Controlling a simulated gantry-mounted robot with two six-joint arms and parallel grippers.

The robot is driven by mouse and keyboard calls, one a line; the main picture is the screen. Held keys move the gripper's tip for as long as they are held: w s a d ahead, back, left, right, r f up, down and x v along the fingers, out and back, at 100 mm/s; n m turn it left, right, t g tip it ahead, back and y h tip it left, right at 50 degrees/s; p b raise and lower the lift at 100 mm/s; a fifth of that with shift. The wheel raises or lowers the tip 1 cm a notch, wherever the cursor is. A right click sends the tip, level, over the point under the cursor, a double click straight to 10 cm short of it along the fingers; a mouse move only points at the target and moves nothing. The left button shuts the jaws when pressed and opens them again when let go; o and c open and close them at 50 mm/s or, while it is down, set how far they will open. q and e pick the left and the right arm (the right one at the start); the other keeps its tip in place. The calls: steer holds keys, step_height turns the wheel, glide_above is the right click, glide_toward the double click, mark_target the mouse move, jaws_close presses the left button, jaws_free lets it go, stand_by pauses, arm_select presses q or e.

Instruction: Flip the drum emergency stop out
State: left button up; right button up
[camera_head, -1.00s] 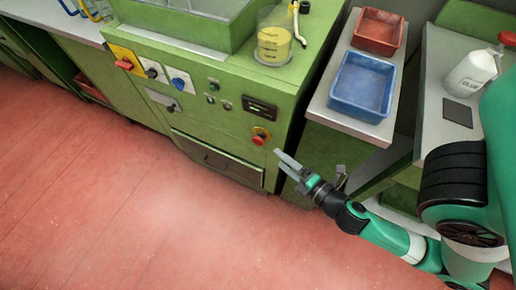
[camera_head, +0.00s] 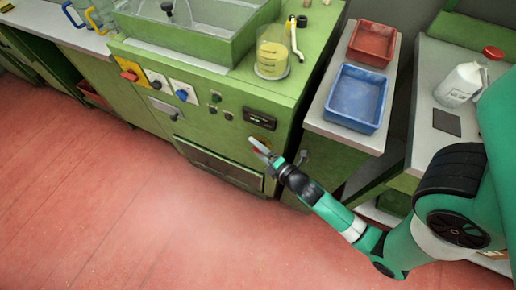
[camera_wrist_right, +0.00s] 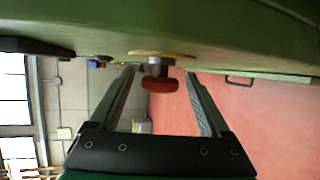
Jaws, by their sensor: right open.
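The drum emergency stop is a red mushroom button (camera_wrist_right: 160,84) on a dark stem with a yellow disc (camera_wrist_right: 176,54) behind it, on the front of the green machine (camera_head: 225,130). In the head view my right gripper mostly covers it. My right gripper (camera_head: 260,148) is open at the machine front. In the right wrist view its two fingers stand on either side of the red button, with visible gaps. I cannot tell whether a finger touches it. My left gripper is not in view.
A beaker of yellow liquid (camera_head: 272,55) stands on top. Right are a blue tray (camera_head: 356,98) and a red tray (camera_head: 373,44). The red floor (camera_head: 110,200) is open.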

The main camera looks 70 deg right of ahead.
jaws_close()
stand_by(0.3)
